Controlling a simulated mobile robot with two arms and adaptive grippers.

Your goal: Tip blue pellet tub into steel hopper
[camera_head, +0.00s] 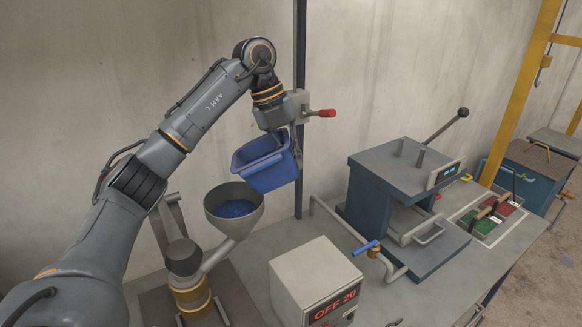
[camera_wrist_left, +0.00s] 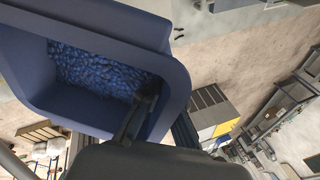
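The blue tub (camera_head: 268,168) hangs in the air above and to the right of the steel hopper (camera_head: 238,227) in the head view, and it looks tilted. My left gripper (camera_head: 296,150) is shut on the tub's rim at its right side. In the left wrist view the gripper (camera_wrist_left: 162,122) has one finger inside the tub (camera_wrist_left: 165,70) and one outside its wall. Blue pellets (camera_wrist_left: 100,70) lie inside the tub. Blue pellets (camera_head: 235,208) also lie in the hopper's bowl. My right gripper is not in view.
A grey control box (camera_head: 315,282) reading "OFF 20" stands front centre on the bench. A blue-grey press (camera_head: 400,205) with a lever stands to the right. A dark post (camera_head: 300,60) rises behind the tub. A blue-handled valve (camera_head: 367,248) sits between box and press.

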